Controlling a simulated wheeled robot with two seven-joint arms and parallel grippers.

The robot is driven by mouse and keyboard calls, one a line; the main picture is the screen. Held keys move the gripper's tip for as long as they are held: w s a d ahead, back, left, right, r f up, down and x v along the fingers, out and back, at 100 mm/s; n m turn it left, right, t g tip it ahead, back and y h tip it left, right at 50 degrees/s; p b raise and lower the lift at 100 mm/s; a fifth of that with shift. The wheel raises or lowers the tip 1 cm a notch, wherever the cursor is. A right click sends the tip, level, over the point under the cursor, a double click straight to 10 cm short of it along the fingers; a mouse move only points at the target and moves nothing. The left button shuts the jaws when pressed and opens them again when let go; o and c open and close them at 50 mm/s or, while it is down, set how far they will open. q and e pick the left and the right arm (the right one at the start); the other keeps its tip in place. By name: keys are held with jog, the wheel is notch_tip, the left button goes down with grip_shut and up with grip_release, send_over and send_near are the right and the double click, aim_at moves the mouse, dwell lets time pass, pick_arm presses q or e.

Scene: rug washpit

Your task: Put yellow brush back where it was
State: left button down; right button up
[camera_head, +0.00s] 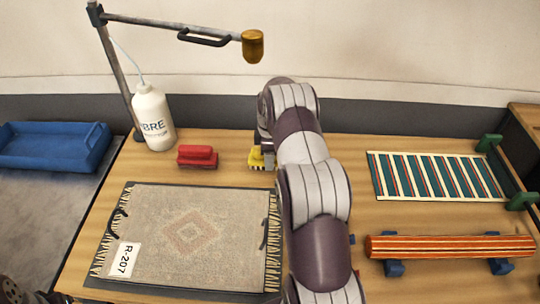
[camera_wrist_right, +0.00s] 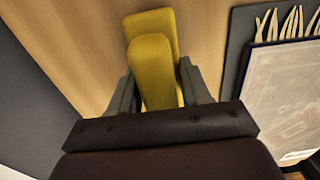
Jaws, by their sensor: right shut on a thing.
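The yellow brush (camera_head: 256,159) is at the back middle of the wooden table, just right of a red brush (camera_head: 197,156). My right arm hides much of it. My right gripper (camera_wrist_right: 154,88) is shut on the yellow brush, with a finger on each side of its handle (camera_wrist_right: 152,62) in the right wrist view. The brush is over bare wood, at or close to the tabletop; I cannot tell whether it touches.
A fringed rug (camera_head: 160,222) tagged R-207 lies on a dark board at the front left. A white bottle (camera_head: 153,118) and a lamp-like metal arm (camera_head: 180,27) stand behind. A striped rug (camera_head: 437,176) and a rolled rug (camera_head: 450,248) on blue supports lie at right.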

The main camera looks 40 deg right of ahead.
jog(key=o, duration=1)
jog(key=shift+f, duration=0.1)
notch_tip(320, 180, up, 4)
jog(key=shift+r+b, duration=0.25)
jog(key=shift+b, duration=0.15)
notch_tip(320, 180, up, 4)
jog(key=shift+f+p, duration=0.25)
jog(key=shift+p, duration=0.8)
